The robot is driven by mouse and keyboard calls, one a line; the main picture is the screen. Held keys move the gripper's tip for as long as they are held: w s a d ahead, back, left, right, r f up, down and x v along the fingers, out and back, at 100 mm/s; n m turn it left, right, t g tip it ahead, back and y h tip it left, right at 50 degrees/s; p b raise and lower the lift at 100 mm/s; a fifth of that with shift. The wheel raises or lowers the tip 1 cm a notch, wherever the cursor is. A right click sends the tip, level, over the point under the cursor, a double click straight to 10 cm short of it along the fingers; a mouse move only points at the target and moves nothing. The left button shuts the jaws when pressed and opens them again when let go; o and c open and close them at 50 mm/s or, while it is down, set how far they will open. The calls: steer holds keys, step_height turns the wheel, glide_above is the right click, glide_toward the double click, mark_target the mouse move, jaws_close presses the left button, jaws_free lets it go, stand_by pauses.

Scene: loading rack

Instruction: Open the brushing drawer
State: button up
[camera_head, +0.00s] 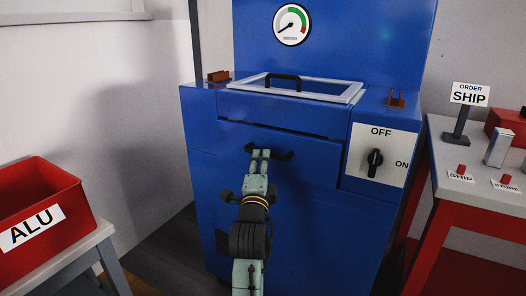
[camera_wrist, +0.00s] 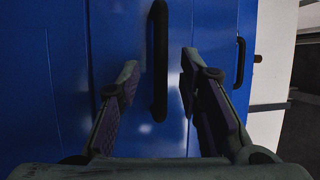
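The brushing drawer (camera_head: 318,158) is a blue front panel in the blue machine, under its top lid. It looks shut, with a thin dark gap along its upper edge. In the wrist view the handle (camera_wrist: 159,70) runs up and down the picture. My gripper (camera_wrist: 160,72) is open there, one finger on each side of the bar, with visible room between each finger and the bar. Contact with the handle does not show.
A second black handle (camera_head: 283,82) sits on the machine's top; a pressure gauge (camera_head: 292,24) is above. An OFF/ON knob (camera_head: 374,162) is right of the drawer. A red ALU bin (camera_head: 62,222) stands left, a red-legged table (camera_head: 447,160) right.

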steer(key=w, duration=0.3)
steer(key=w+r, duration=0.1)
steer(key=w, duration=0.1)
steer(key=shift+d+p, duration=0.15)
steer(key=shift+p, duration=0.25)
steer(key=shift+s, duration=0.1)
jaws_close()
stand_by(0.4)
